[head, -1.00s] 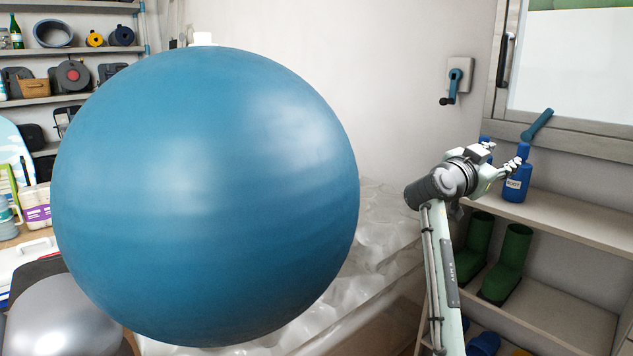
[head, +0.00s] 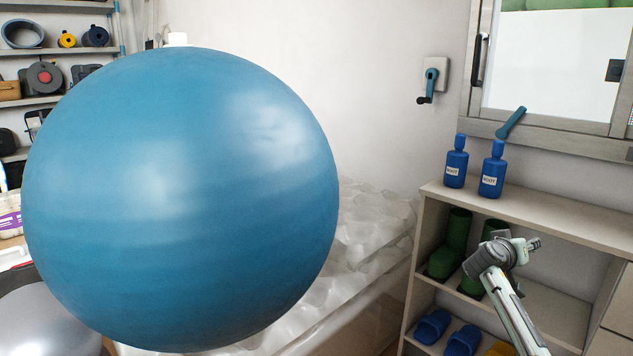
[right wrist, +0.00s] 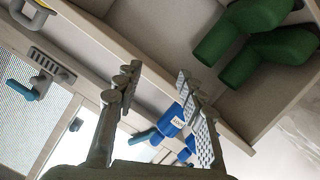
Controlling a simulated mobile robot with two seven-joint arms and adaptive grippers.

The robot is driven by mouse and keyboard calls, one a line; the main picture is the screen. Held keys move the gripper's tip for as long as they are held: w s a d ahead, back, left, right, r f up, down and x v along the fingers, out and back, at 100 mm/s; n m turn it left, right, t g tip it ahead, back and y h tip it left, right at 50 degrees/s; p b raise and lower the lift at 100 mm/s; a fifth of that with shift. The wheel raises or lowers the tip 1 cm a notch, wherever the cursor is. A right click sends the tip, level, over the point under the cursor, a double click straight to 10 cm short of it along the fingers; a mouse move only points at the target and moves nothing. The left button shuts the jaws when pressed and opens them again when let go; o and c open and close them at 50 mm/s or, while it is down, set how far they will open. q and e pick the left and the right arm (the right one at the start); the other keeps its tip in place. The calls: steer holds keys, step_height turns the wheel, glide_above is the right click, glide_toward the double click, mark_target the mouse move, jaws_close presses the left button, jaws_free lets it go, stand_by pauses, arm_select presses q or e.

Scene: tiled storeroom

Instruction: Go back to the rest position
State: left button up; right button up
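My right gripper (head: 535,243) is in front of the shelf unit, below its top board and apart from the bottles. In the right wrist view its two fingers (right wrist: 157,88) are spread with nothing held between them. Two blue bottles with white labels stand upright on the top board, a left one (head: 455,168) and a right one (head: 492,177). A blue bottle also shows beyond the fingers in the right wrist view (right wrist: 171,122). My left gripper is not in view.
A large blue ball (head: 180,200) fills the left and middle. The shelf unit (head: 590,222) holds green boots (head: 455,240) and blue slippers (head: 433,326) on lower boards. A wall crank (head: 430,80) and a framed window (head: 550,60) are behind.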

steer(key=w+a+f+n+g+y, duration=0.1)
steer(key=w+a+f+n+y, duration=0.1)
steer(key=a+f+n+y, duration=0.7)
steer(key=s+a+f+m+g, duration=0.1)
steer(key=s+a+f, duration=0.3)
steer(key=s+f, duration=0.4)
steer(key=s+a+f+m+g, duration=0.1)
steer(key=s+a+f, duration=0.4)
steer(key=s+f, duration=0.3)
steer(key=s+a+f+g, duration=0.1)
steer(key=s+a+f, duration=0.1)
steer(key=s, duration=0.6)
steer(key=s+a+f+y, duration=0.1)
steer(key=s+a+f, duration=0.2)
steer(key=s, duration=0.6)
steer(key=s+a+f+g+y, duration=0.1)
steer(key=s+a+f, duration=0.1)
steer(key=s+f, duration=0.3)
steer(key=s, duration=0.4)
steer(key=shift+a+f+g, duration=0.2)
steer(key=shift+f+g, duration=0.1)
steer(key=shift+f, duration=0.05)
